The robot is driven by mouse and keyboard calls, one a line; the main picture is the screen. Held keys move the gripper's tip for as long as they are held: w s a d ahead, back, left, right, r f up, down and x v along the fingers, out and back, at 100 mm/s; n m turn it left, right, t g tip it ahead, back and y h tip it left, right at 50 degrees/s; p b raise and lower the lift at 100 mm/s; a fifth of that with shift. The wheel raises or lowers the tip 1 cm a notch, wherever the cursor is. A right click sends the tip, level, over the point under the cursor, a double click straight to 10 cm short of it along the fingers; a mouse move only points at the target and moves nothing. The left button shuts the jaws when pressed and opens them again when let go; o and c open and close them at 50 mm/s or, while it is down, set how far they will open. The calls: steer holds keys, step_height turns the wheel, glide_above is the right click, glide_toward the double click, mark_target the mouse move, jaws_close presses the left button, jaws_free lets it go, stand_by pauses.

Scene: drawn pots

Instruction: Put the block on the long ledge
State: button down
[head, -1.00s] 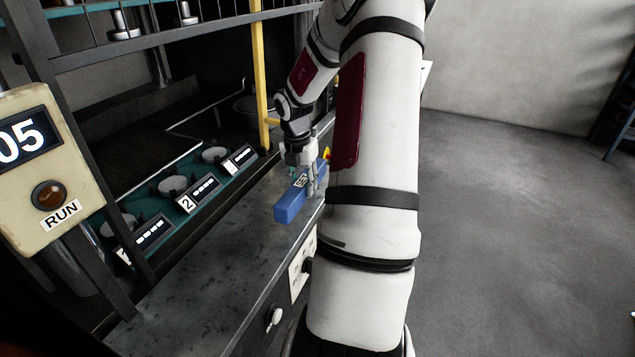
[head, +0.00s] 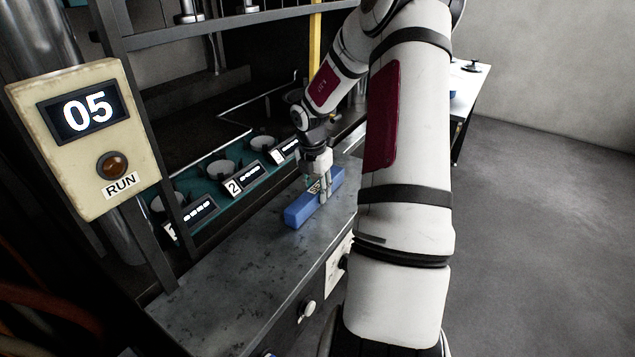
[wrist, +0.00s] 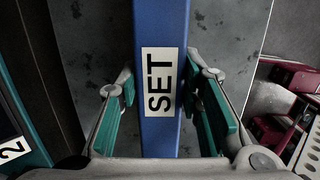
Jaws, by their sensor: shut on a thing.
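The block (head: 299,214) is a long blue bar with a white SET label. My gripper (head: 325,192) is shut on its middle, pointing down. In the wrist view the block (wrist: 161,45) runs lengthwise between the teal-padded fingers (wrist: 163,115), with the label facing me. The long ledge (head: 235,272) is the grey, stained metal shelf along the front of the machine. The block is over this ledge and roughly in line with it. I cannot tell whether its underside touches the ledge. Its far end is partly behind my gripper.
Numbered dark panels (head: 246,180) and round cups (head: 222,168) line the teal strip behind the ledge. A control box (head: 85,140) reading 05 stands at left. Knobs (head: 307,311) project from the front face. A white table (head: 474,90) stands at back right. The near ledge is clear.

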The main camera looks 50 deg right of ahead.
mark_target(314, 190)
stand_by(0.3)
steer(key=c, duration=1.1)
jaws_free()
steer(key=shift+f, duration=0.15)
steer(key=r, duration=0.4)
steer(key=a+r, duration=0.1)
steer(key=r, duration=0.3)
steer(key=r+p, duration=0.1)
steer(key=r, duration=0.3)
steer(key=shift+a, duration=0.2)
